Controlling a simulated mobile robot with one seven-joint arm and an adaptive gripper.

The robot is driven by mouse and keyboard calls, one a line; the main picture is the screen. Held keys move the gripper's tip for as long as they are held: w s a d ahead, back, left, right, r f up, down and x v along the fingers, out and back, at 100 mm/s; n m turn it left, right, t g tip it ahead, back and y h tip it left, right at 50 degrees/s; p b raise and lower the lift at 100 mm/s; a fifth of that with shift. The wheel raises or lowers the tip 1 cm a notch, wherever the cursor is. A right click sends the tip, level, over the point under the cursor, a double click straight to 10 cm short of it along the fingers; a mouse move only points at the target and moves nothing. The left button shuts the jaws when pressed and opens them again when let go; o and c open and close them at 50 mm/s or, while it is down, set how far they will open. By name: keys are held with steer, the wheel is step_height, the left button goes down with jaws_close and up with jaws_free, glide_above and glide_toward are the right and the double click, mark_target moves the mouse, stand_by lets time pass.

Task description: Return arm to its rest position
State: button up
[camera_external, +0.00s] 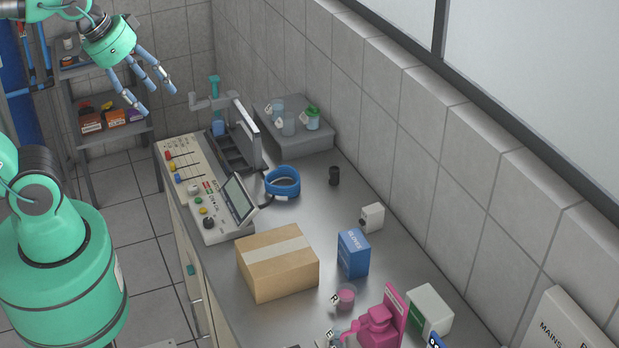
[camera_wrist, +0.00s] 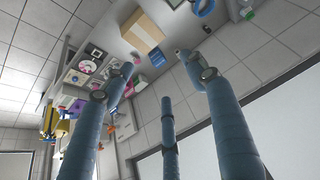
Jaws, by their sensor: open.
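My gripper (camera_external: 153,88) is green with blue-grey fingers and shows at the upper left of the external view. It hangs in the air, apart from the bench, near the shelf unit. Its fingers are spread and nothing is between them. In the wrist view the three fingers of my gripper (camera_wrist: 165,90) reach up from the bottom, spread apart and empty. My arm comes in from the top left corner of the external view. Its middle links are out of the frame.
The steel bench (camera_external: 330,215) carries a cardboard box (camera_external: 278,262), a blue gloves box (camera_external: 353,253), a control console (camera_external: 205,195), a blue ring (camera_external: 283,182) and a pink dispenser (camera_external: 378,325). A shelf unit (camera_external: 88,140) stands behind my gripper. The tiled floor (camera_external: 140,210) between is clear.

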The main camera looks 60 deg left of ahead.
steer(key=shift+s+d+f, duration=0.15)
steer(key=shift+s+f, duration=0.3)
steer(key=shift+s, duration=0.15)
step_height(320, 180, down, 14)
steer(key=b, duration=1.4)
